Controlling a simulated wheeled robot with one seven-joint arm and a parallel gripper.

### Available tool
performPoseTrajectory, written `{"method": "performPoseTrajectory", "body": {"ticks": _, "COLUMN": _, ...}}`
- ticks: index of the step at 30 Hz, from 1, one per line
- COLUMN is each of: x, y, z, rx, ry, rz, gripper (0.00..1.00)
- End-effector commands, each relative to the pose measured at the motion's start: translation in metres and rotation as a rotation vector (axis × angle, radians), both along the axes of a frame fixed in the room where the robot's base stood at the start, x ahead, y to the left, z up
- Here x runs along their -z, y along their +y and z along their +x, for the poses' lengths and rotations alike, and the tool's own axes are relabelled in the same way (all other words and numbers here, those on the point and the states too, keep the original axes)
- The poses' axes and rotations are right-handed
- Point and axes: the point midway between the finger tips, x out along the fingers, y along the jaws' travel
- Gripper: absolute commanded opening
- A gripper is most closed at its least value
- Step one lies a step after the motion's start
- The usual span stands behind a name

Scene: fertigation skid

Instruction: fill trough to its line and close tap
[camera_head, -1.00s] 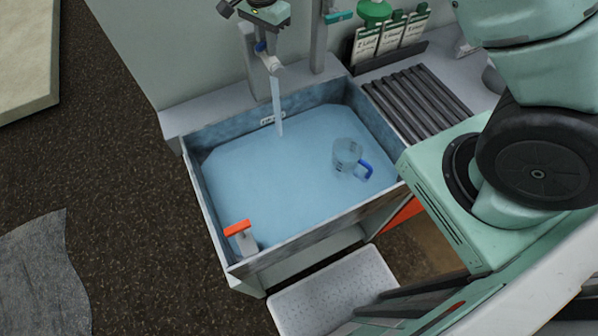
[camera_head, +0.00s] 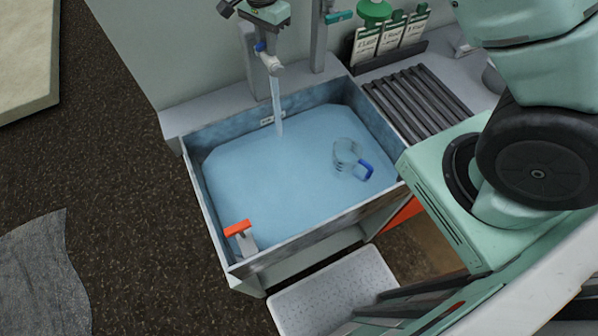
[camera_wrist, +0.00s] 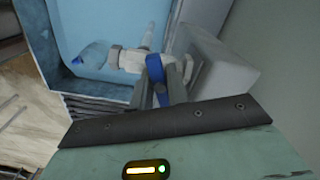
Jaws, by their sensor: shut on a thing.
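The grey trough (camera_head: 212,225) holds wide blue water (camera_head: 270,175). A small white marked label (camera_head: 267,121) sits on its back inner wall, close above the water; the exact line is too small to read. The pale tap (camera_head: 270,63) above the back edge pours a stream (camera_head: 277,105) into the trough. Its blue lever (camera_head: 260,47) also shows in the wrist view (camera_wrist: 155,68). My gripper (camera_wrist: 168,85) is shut on this blue lever, one finger on each side. In the head view, the gripper's body shows at the top, above the tap.
A clear jug with a blue handle (camera_head: 350,158) is in the water at the right. An orange-topped fitting (camera_head: 238,230) is at the front left corner. A ribbed drainboard (camera_head: 418,100), label cards (camera_head: 390,38) and a teal-handled valve (camera_head: 338,17) are near the back right.

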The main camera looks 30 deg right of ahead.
Motion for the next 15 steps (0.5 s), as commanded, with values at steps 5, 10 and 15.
{"method": "performPoseTrajectory", "body": {"ticks": 5, "x": 0.0066, "y": 0.0031, "z": -0.0061, "rx": 0.007, "ry": 0.018, "rz": 0.000, "gripper": 0.00}}
{"method": "performPoseTrajectory", "body": {"ticks": 10, "x": 0.0012, "y": 0.0032, "z": -0.0067, "rx": 0.231, "ry": 0.020, "rz": -0.003, "gripper": 0.00}}
{"method": "performPoseTrajectory", "body": {"ticks": 15, "x": 0.0033, "y": 0.0040, "z": -0.0066, "rx": 0.471, "ry": 0.019, "rz": -0.001, "gripper": 0.00}}
